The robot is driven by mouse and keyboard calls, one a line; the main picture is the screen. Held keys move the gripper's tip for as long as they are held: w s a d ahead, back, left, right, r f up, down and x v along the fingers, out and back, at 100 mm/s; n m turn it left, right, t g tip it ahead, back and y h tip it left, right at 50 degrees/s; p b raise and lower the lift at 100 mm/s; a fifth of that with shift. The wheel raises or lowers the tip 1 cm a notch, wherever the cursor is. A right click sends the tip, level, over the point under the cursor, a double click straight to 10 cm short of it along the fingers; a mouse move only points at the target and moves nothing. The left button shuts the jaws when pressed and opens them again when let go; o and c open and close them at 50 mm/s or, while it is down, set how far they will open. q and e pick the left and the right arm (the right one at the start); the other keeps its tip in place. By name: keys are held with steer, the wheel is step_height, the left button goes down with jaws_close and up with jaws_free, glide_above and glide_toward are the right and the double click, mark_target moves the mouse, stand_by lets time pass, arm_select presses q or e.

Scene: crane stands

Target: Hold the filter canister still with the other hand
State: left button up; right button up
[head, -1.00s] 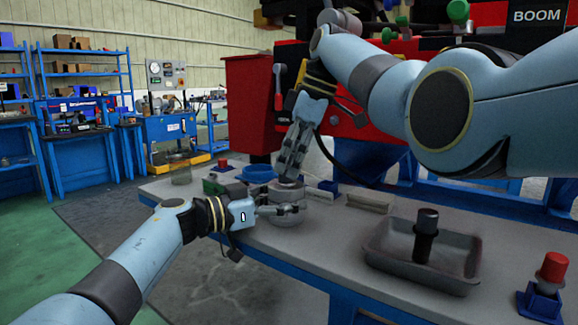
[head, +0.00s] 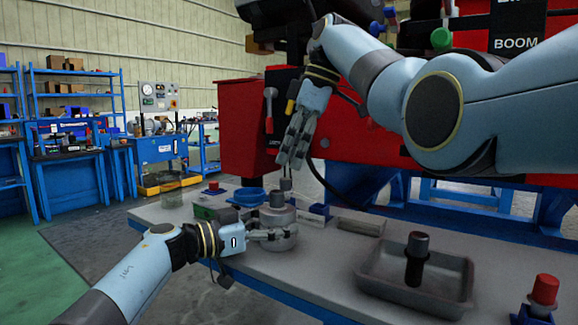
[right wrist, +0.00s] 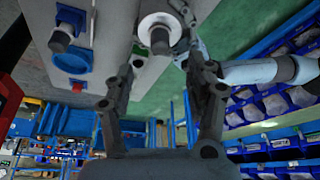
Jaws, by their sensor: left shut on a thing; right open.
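The grey filter canister (head: 278,215) stands upright near the left end of the bench. My left gripper (head: 275,234) is shut on its side. The canister's pale round top with a dark, narrower neck shows at the top of the right wrist view (right wrist: 160,24). Part of my left gripper (right wrist: 184,22) is beside it there. My right gripper (head: 287,160) is above the canister, fingers pointing down, open and apart from it. In the right wrist view, its two fingers (right wrist: 163,72) are spread with nothing between them. The canister's lower side is partly hidden by my left fingers.
A grey tray (head: 372,282) with a dark cylinder (head: 416,260) lies to the right. A red-capped part (head: 544,290) sits in a blue holder at the right edge. A blue dish (head: 248,197) is behind the canister. The red crane body (head: 240,130) rises behind the bench.

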arm_select(q)
steer(key=o, duration=1.7)
arm_select(e)
steer(key=v, duration=0.4)
